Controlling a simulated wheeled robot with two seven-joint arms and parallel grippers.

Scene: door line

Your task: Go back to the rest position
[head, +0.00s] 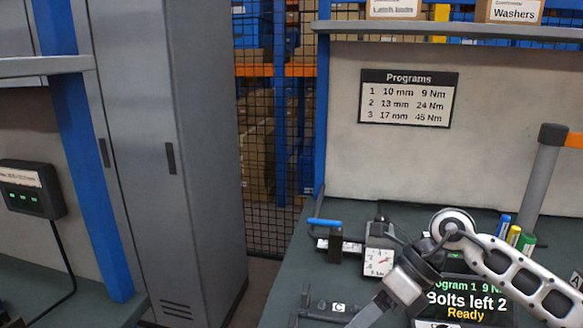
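My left gripper is not in view. A white arm link with cut-out holes reaches in from the lower right to a round joint, and a grey and dark section runs down-left from it past the bottom edge. No gripper fingers show on it. Behind it, a dark display (462,303) reads "Program 1", "Bolts left 2" and "Ready", with its left part covered. A small dial gauge (379,262) stands on the green bench (284,290), left of the joint.
A grey locker (206,160) stands left of the bench, with a mesh fence (268,150) behind. A grey post (541,180) with an orange bar rises at right. Several markers (514,236) stand near it. A blue-handled clamp (325,222) sits at the bench's left edge.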

